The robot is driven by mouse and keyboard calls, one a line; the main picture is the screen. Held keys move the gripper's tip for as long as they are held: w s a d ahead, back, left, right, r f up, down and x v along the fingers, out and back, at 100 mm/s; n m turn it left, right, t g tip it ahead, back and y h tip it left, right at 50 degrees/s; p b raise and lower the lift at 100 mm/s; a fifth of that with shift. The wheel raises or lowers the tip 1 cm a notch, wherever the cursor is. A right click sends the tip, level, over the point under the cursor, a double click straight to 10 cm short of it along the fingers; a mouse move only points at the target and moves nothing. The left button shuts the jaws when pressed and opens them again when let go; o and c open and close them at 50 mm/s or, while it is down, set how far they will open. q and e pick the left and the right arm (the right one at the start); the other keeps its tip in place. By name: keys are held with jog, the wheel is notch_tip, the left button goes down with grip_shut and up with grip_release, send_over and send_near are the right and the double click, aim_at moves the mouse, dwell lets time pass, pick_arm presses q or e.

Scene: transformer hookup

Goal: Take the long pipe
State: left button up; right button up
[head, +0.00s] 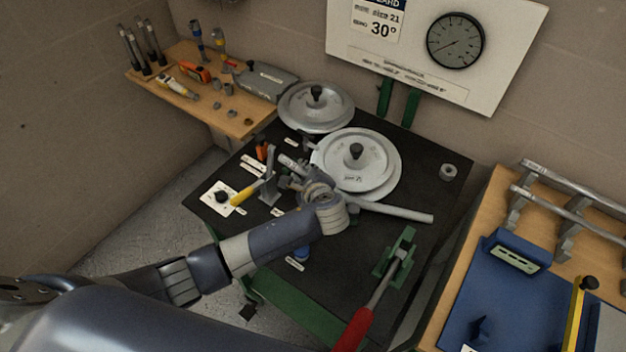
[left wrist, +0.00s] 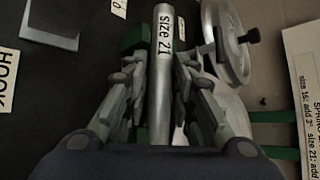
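The long pipe (head: 396,210) is a grey metal tube reaching right from my left gripper over the dark bench. In the left wrist view the pipe (left wrist: 163,75) runs between the two fingers and carries a "size 21" label. My left gripper (head: 318,192) is around the pipe, and its fingers (left wrist: 161,68) sit close on both sides, seemingly shut on it. The palm and arm hide part of the pipe. I cannot tell whether the pipe is clear of the bench. My right gripper is not in view.
Two grey discs with black knobs (head: 368,178) (head: 309,112) stand behind the pipe. A green clamp (head: 398,252) with a red handle is to the front right. A wooden shelf (head: 235,117) with tools is at the back left, and a blue fixture (head: 478,300) is on the right.

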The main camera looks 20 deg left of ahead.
pick_arm(q)
grip_shut()
jog(key=shift+r, duration=0.1)
